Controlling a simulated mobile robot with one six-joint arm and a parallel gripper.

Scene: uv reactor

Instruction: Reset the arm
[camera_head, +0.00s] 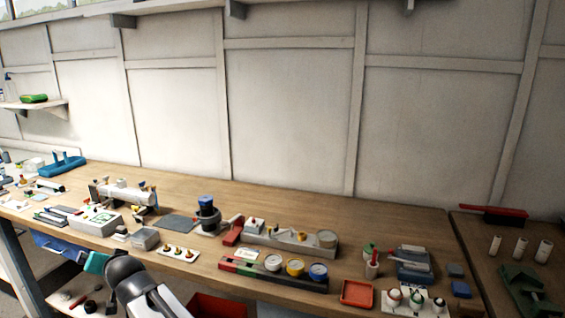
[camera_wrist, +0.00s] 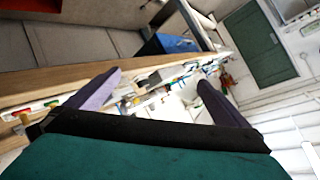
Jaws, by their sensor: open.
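My gripper (camera_wrist: 160,82) shows in the wrist view with its two purple fingers wide apart and nothing between them. Its teal body fills the bottom of that view. In the head view my dark, rounded arm links rise at the lower left, in front of the bench's front edge. A teal part of my gripper shows beside them, and its fingertips cannot be made out there. The wooden bench (camera_head: 400,215) runs across the head view. In the wrist view the bench and its contents appear tilted, beyond the fingers.
A white cylindrical device (camera_head: 125,194), a grey box (camera_head: 95,222), a dark round-based device (camera_head: 208,215) and a coloured tray (camera_head: 275,270) stand on the bench. A red tray (camera_head: 357,292) is near the front edge. The bench's back strip is mostly clear. A blue bin (camera_wrist: 165,44) shows in the wrist view.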

